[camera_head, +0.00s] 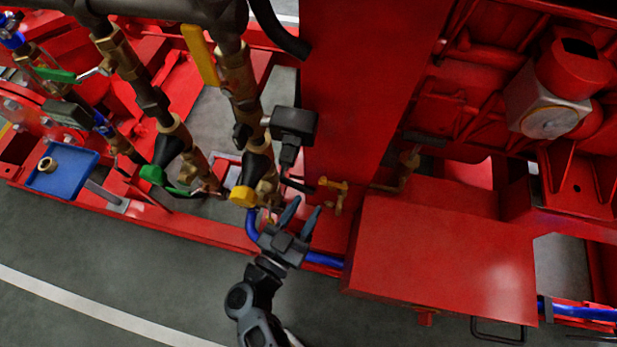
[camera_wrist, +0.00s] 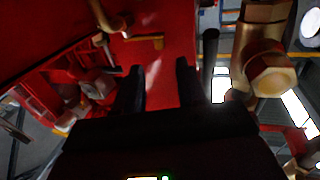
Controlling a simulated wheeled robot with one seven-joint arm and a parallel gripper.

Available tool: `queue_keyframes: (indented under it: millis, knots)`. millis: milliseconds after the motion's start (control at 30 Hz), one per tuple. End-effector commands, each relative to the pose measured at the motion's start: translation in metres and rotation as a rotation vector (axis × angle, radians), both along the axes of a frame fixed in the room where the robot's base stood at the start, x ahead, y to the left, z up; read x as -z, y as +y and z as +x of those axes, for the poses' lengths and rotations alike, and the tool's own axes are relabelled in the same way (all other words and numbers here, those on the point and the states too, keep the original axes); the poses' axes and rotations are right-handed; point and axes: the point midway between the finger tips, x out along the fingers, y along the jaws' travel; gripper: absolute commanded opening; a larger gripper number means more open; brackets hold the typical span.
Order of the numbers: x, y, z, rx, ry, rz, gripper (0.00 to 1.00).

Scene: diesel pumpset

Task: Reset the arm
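My gripper (camera_head: 300,217) is in front of the red pumpset, just below the brass valves. Its two dark fingers are apart with nothing between them. In the wrist view my gripper (camera_wrist: 160,80) also shows open, with a red panel (camera_wrist: 165,55) beyond the fingertips. My arm reaches up from the bottom of the head view.
Brass pipework with a yellow lever (camera_head: 200,55) and a green handle (camera_head: 152,175) stands at upper left. A large red box (camera_head: 440,255) is right of my gripper. A blue hose (camera_head: 325,261) runs close behind it. Grey floor (camera_head: 120,260) is clear at lower left.

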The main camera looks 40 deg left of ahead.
Motion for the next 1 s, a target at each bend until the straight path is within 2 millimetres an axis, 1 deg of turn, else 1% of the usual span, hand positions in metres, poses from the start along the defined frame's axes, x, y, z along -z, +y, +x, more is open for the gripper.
queue_keyframes:
  millis: [500, 567, 633, 667, 767, 867, 900, 967, 1000]
  knots:
    - [0.0, 0.0, 0.0, 0.0, 0.0, 0.0, 0.4]
    - [0.0, -0.001, 0.0, 0.0, 0.001, 0.002, 0.4]
    - [0.001, -0.008, -0.001, 0.002, 0.005, 0.014, 0.4]
    - [0.0, -0.012, -0.002, 0.001, 0.007, 0.023, 0.4]
    - [-0.002, -0.037, -0.007, 0.004, 0.017, 0.068, 0.4]
    - [-0.01, -0.072, -0.014, 0.01, 0.023, 0.129, 0.4]
    - [-0.015, -0.087, -0.017, 0.012, 0.024, 0.151, 0.4]
    - [-0.024, -0.109, -0.022, 0.016, 0.024, 0.18, 0.4]
    - [-0.03, -0.125, -0.025, 0.02, 0.023, 0.197, 0.4]
